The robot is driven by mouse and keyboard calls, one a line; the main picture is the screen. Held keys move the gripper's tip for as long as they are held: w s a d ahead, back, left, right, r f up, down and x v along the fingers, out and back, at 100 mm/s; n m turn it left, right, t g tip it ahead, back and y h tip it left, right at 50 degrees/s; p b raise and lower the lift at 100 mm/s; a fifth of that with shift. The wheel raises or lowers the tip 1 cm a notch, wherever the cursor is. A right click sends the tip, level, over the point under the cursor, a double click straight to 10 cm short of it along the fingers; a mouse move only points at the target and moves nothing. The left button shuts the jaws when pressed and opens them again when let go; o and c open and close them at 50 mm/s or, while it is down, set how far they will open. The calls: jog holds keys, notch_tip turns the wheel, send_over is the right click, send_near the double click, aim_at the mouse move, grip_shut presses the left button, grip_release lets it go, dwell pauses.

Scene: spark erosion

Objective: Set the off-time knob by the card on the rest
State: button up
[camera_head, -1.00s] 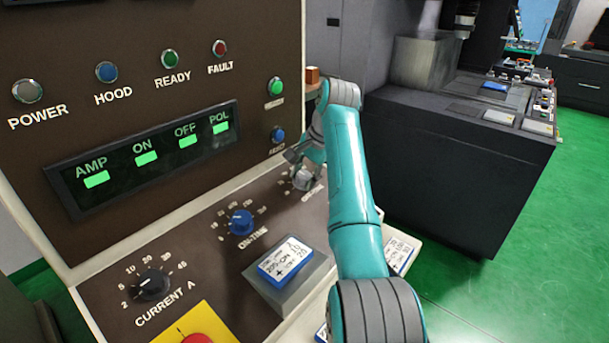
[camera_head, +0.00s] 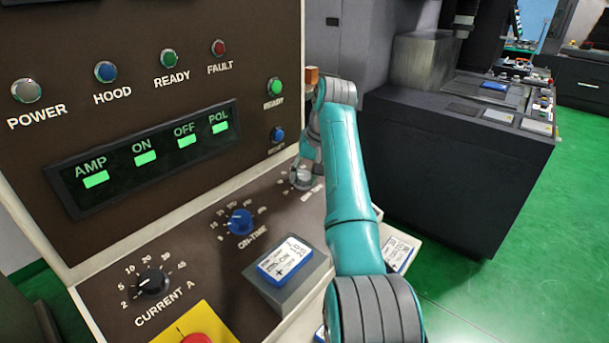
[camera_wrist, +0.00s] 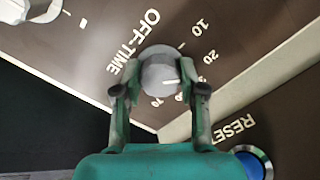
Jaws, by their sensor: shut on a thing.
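The off-time knob (camera_wrist: 158,60) is a round light-grey knob on the brown sloping panel, with the OFF-TIME label beside it in the wrist view. My gripper (camera_wrist: 161,74) is shut on it, one finger on each side. A short white line on the knob points right, near the marks past 20; finger and glare hide part of the scale. In the head view my gripper (camera_head: 304,172) is at the panel's far end, mostly covering the knob. The white and blue card (camera_head: 286,260) lies on the grey rest (camera_head: 289,293); its writing is too small to read surely.
The blue on-time knob (camera_head: 240,222) and black current knob (camera_head: 153,283) are on the same panel. A red button (camera_head: 196,339) on yellow is at the front. The blue reset button (camera_wrist: 252,160) is near my gripper. Another card (camera_head: 398,252) lies right of my arm.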

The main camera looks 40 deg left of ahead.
jog(key=shift+f, duration=0.2)
dwell(0.4)
jog(key=o, duration=1.1)
jog(key=shift+o, duration=0.2)
jog(key=shift+r, duration=0.1)
jog(key=v, duration=1.2)
